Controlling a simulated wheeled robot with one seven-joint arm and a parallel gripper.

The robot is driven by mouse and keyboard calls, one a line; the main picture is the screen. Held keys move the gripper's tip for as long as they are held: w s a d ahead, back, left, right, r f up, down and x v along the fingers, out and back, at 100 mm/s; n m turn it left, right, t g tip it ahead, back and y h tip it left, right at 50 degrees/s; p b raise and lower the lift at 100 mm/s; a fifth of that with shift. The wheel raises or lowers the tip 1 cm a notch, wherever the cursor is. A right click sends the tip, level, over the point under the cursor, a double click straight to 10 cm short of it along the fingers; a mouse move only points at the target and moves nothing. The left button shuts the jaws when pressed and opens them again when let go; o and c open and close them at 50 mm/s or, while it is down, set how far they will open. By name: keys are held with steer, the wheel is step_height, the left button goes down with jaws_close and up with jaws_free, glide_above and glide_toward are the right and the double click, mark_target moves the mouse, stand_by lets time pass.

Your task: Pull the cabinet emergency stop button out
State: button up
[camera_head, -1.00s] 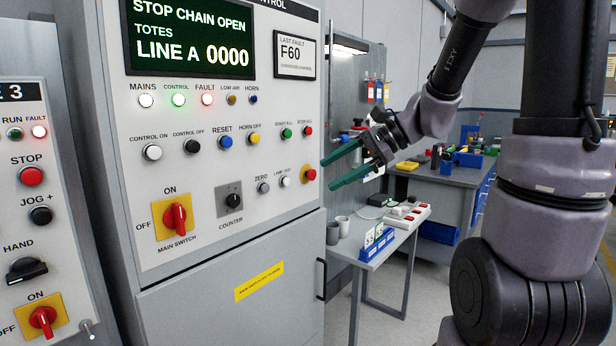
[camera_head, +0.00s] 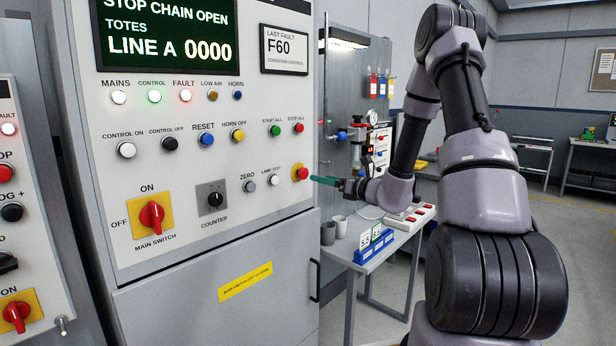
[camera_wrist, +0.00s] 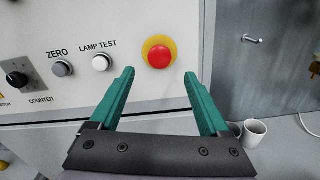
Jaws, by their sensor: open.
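The emergency stop button is a red mushroom head (camera_head: 302,173) on a yellow round base, at the lower right of the cabinet panel (camera_head: 250,110). In the wrist view the red button (camera_wrist: 159,56) is ahead of my gripper, between the lines of the two fingers and a little beyond their tips. My gripper (camera_wrist: 159,75) is open, with its teal fingers apart and nothing between them. In the head view my gripper (camera_head: 318,179) is just to the right of the button, its fingers pointing at the panel and seen nearly edge-on. I see no contact with the button.
The lamp test button (camera_wrist: 101,63) and zero button (camera_wrist: 62,68) are left of the stop button. A side table (camera_head: 350,258) with mugs (camera_head: 340,226), a blue card holder (camera_head: 374,246) and a power strip (camera_head: 410,217) stands below my gripper. A cabinet handle (camera_head: 314,280) juts out lower down.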

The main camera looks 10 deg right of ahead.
mark_target(305, 174)
steer(key=x, duration=0.7)
